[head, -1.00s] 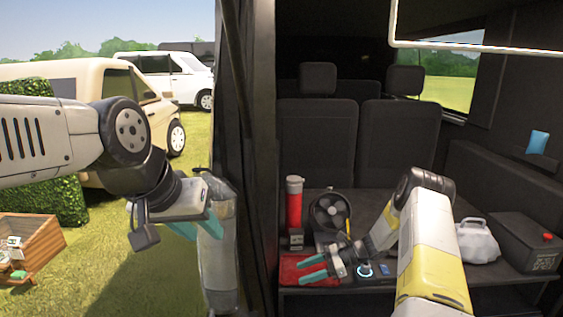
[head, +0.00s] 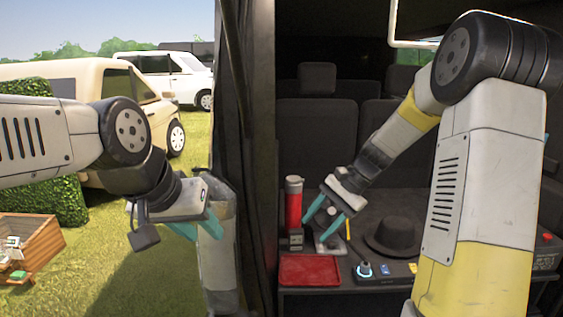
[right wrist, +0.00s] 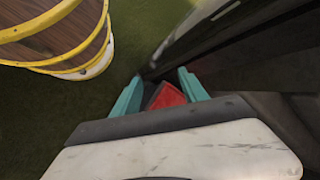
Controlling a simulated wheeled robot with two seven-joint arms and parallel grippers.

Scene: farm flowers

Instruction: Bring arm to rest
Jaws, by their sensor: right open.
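My right arm reaches into the dark van from the right in the head view. Its gripper (head: 328,222) is open, with teal fingers pointing down and left, above the shelf near the red cylinder. In the right wrist view the fingers (right wrist: 158,92) are apart, and a red patch shows between them farther off. My left gripper (head: 203,229) is outside the van at the left, by a grey-white cylindrical object (head: 218,265) at the door edge. Its teal fingers overlap this object, and I cannot tell whether they grip it.
On the van shelf are a red cylinder (head: 293,203), a red tray (head: 309,269), a dark hat (head: 393,236) and a blue-topped knob (head: 365,269). A wooden crate (head: 30,245) stands on the grass. A yellow-hooped barrel (right wrist: 65,35) shows in the right wrist view.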

